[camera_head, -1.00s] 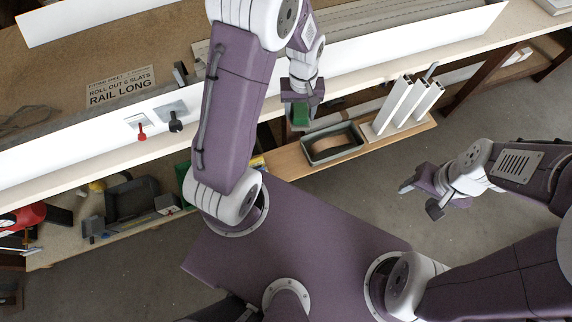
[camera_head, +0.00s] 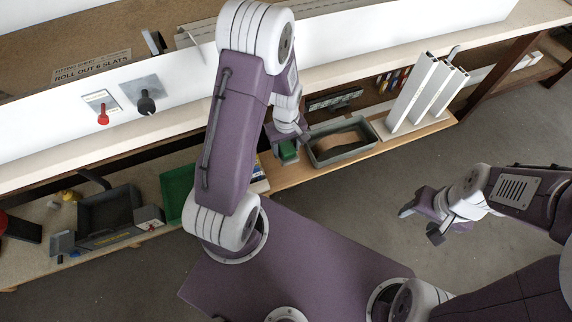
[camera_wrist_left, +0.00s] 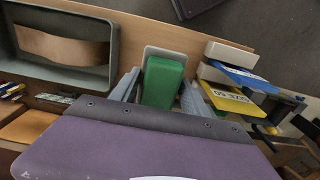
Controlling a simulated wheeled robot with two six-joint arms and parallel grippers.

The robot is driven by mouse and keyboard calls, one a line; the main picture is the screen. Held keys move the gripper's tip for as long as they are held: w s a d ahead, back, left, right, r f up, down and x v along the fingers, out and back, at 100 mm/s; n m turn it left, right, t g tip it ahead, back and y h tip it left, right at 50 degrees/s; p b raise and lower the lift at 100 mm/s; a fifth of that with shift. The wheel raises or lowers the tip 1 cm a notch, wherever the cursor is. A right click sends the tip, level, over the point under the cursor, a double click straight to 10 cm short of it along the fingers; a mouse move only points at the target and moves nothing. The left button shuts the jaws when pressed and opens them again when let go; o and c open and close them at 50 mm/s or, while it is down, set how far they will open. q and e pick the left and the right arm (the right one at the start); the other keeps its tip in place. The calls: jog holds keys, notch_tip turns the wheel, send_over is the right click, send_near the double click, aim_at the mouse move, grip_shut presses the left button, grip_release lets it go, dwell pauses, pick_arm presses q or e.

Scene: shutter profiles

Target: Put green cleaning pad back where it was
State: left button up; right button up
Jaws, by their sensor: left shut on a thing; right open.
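The green cleaning pad (camera_head: 288,151) is held in my left gripper (camera_head: 286,146), at the lower wooden shelf just left of a grey tray. In the left wrist view the pad (camera_wrist_left: 163,82) sits between the two fingers, with a small pale open-topped holder (camera_wrist_left: 165,51) right around or behind it. I cannot tell whether the pad is inside this holder or above it. The pad's lower end is hidden. My right gripper (camera_head: 422,212) is open and empty, out over the floor at the right.
The grey tray (camera_head: 318,162) with a brown strip stands beside the pad. White upright profiles (camera_head: 413,95) stand further right. In the wrist view, blue (camera_wrist_left: 240,78) and yellow (camera_wrist_left: 228,98) items lie on the other side. A green bin (camera_head: 176,190) is left of my arm.

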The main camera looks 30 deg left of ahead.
aim_at(286, 160)
pick_arm(q)
notch_tip(286, 160, down, 4)
jog(key=shift+w+f+b, duration=0.1)
jog(key=shift+b, duration=0.2)
notch_tip(286, 160, down, 4)
jog(key=shift+r+b, duration=0.15)
jog(key=shift+b, duration=0.4)
jog(key=o, duration=1.6)
